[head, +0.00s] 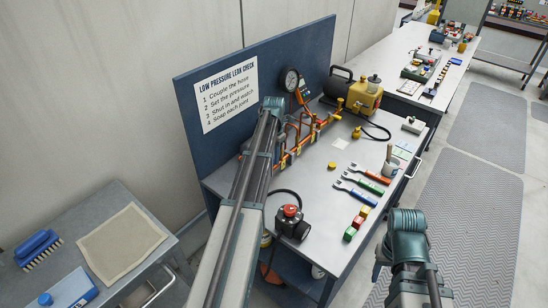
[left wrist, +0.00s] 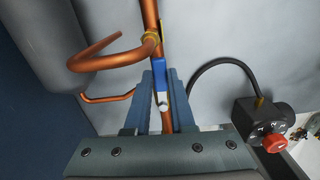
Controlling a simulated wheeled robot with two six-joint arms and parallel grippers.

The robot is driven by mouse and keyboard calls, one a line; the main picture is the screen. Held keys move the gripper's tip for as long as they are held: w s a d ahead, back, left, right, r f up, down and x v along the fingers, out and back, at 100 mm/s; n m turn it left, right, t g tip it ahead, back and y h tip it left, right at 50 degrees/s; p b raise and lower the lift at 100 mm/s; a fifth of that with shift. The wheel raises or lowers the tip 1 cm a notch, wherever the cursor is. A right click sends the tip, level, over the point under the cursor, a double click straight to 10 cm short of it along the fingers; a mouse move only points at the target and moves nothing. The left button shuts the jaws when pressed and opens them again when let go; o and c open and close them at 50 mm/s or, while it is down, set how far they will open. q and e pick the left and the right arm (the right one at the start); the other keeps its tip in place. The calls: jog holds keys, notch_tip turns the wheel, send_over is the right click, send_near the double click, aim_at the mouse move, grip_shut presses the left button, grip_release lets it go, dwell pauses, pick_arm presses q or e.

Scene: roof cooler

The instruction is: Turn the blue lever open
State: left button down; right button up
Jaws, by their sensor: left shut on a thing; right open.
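The blue lever (left wrist: 160,72) shows in the left wrist view, just below a brass fitting (left wrist: 151,40) on an upright copper pipe (left wrist: 150,14). A silver bolt or end (left wrist: 163,103) sits at its near end. My left gripper (left wrist: 160,88) is shut on the lever, with one finger on each side. The lever lies roughly along the pipe in this view. In the head view my left arm covers the lever and the near part of the copper pipework (head: 300,143). My right arm is at the lower right; its fingers cannot be seen.
A curved copper pipe (left wrist: 100,55) passes close by on the left. A black device with a red knob (head: 291,222) and hose stands at the bench's near end. A gauge (head: 291,79) and yellow pump (head: 364,97) are farther back. Wrenches (head: 366,174) and coloured blocks (head: 356,223) lie right.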

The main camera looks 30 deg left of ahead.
pick_arm(q)
jog(key=c, duration=0.8)
grip_release()
jog(key=shift+o, duration=0.2)
notch_tip(320, 180, up, 14)
jog(key=p, duration=1.3)
jog(key=shift+p, duration=0.4)
jog(key=shift+f, duration=0.15)
